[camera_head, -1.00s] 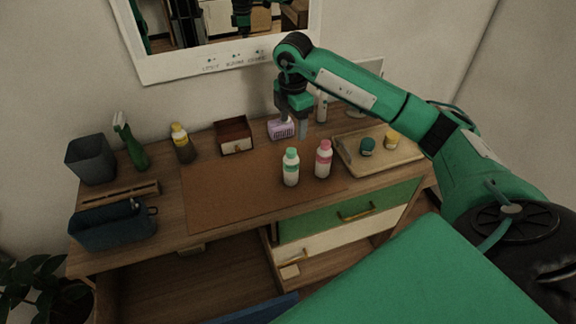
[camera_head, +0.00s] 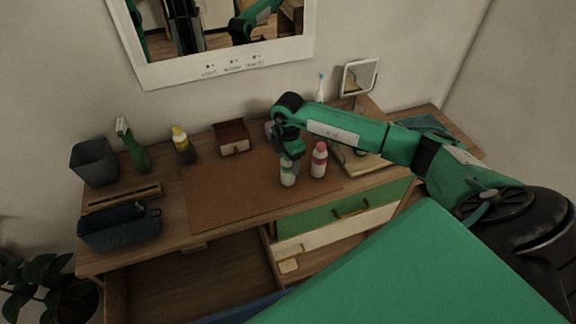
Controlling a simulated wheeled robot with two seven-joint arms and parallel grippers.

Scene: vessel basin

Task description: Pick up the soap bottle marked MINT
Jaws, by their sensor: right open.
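A white bottle with a green band (camera_head: 288,177) stands upright on the brown mat (camera_head: 232,190); its lettering is too small to read. My right gripper (camera_head: 291,162) points down at the top of this bottle and hides its green cap. Its jaws are open; I cannot tell whether they touch the bottle. A second white bottle with a pink cap and band (camera_head: 319,160) stands just to the right. My left gripper is out of view.
A yellow-capped bottle (camera_head: 183,146), a green spray bottle (camera_head: 134,152) and a small wooden box (camera_head: 232,139) stand at the back. A tray (camera_head: 362,165) lies right, partly behind my arm. The mat's left half is clear.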

